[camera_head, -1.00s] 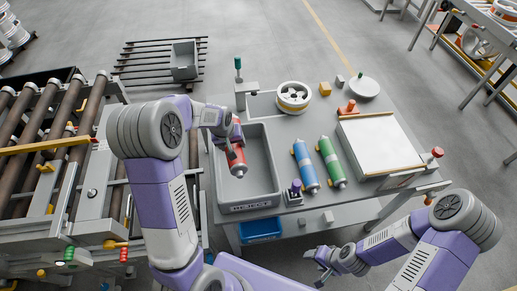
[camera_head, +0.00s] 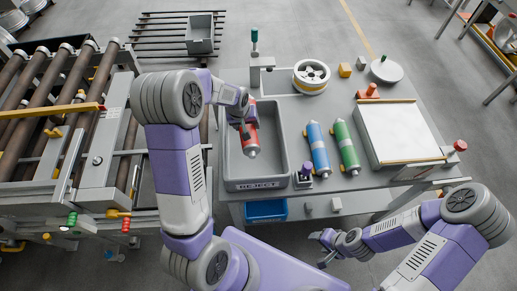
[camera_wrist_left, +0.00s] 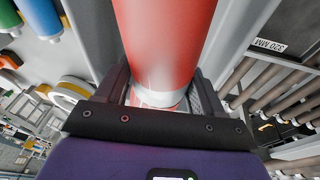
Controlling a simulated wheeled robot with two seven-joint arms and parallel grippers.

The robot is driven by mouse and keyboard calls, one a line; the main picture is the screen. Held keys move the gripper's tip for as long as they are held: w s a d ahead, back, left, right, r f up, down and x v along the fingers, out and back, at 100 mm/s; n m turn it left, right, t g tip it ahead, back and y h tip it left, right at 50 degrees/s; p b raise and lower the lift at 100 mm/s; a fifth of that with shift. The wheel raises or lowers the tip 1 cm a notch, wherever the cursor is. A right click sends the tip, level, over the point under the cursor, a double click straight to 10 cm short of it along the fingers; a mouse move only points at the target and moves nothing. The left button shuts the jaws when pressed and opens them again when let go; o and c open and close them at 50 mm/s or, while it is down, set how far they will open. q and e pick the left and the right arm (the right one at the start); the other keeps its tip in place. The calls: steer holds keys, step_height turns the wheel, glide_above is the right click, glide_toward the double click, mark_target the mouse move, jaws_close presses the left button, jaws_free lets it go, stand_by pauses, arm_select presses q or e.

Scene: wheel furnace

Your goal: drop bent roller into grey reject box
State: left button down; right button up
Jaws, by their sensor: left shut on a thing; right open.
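A red roller (camera_head: 250,139) with metal ends hangs over the grey reject box (camera_head: 257,185), which is marked REJECT on its front wall. My left gripper (camera_head: 245,122) is shut on the roller, inside the outline of the box. In the left wrist view the red roller (camera_wrist_left: 166,35) fills the space between the two fingers (camera_wrist_left: 162,95). I cannot tell whether the roller touches the box floor, nor see a bend in it. My right gripper (camera_head: 321,247) is open and empty, low at the front, away from the table.
A blue roller (camera_head: 318,149) and a green roller (camera_head: 346,147) lie right of the box. A small purple-topped fixture (camera_head: 304,175) stands beside its front right corner. A blue bin (camera_head: 266,209) sits below. A roller conveyor (camera_head: 50,100) runs at the left.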

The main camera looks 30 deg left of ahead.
arm_select(q)
steer(key=shift+w, duration=0.1)
steer(key=shift+c, duration=0.2)
jaws_free()
steer(key=shift+s, duration=0.2)
steer(key=v, duration=0.7)
steer(key=shift+r+p, duration=0.3)
